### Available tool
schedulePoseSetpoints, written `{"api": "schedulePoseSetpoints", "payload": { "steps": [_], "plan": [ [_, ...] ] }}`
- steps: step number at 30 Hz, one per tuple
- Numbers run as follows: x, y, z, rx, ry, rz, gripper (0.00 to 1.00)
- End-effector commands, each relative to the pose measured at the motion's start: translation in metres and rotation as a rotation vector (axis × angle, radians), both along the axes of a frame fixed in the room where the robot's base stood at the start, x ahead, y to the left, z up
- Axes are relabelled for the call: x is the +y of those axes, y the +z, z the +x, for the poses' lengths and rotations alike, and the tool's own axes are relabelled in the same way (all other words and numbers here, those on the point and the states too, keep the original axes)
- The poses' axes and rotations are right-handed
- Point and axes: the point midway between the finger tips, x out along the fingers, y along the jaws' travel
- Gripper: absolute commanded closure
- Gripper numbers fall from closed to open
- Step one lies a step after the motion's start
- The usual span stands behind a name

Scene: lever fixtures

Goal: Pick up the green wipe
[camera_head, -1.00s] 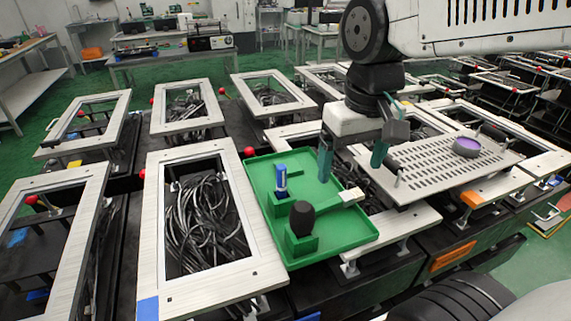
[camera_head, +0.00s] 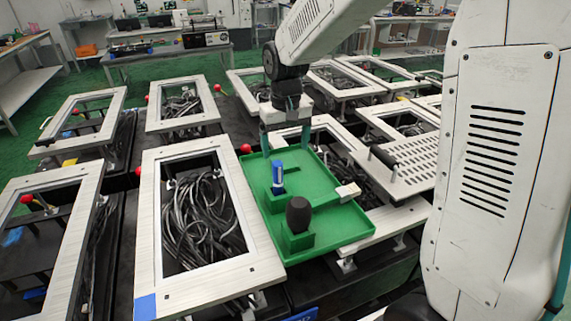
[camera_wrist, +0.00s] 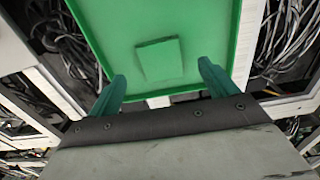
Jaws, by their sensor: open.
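The green wipe (camera_wrist: 159,58) is a flat green rectangle lying on the floor of the green tray (camera_wrist: 108,30) in the wrist view. It is nearly the same colour as the tray, and I cannot make it out in the head view. My gripper (camera_wrist: 161,74) is open and empty, its teal fingers pointing toward the tray with the wipe centred ahead between them. In the head view my gripper (camera_head: 285,142) is at the far end of the tray (camera_head: 345,235). The gap between fingertips and wipe is hard to judge.
A pale frame with cables (camera_head: 155,285) lies left; red knobs (camera_head: 246,149) stick up nearby.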

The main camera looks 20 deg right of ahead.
Motion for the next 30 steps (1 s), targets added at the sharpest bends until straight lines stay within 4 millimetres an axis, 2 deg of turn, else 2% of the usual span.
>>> {"api": "schedulePoseSetpoints", "payload": {
  "steps": [3, 7, 16, 17, 21, 22, 30],
  "plan": [
    [0.000, -0.020, 0.005, 0.004, 0.000, 0.000, 0.15],
    [0.000, -0.036, 0.005, 0.004, 0.000, 0.000, 0.15],
    [0.000, -0.042, 0.006, 0.000, 0.000, 0.000, 0.15],
    [0.000, -0.042, 0.006, 0.000, 0.000, 0.000, 0.18],
    [0.000, -0.042, 0.006, 0.000, 0.000, 0.000, 0.57],
    [0.000, -0.042, 0.006, 0.000, 0.000, 0.000, 0.63],
    [0.000, -0.042, 0.006, 0.000, 0.000, 0.000, 0.63]
  ]
}}
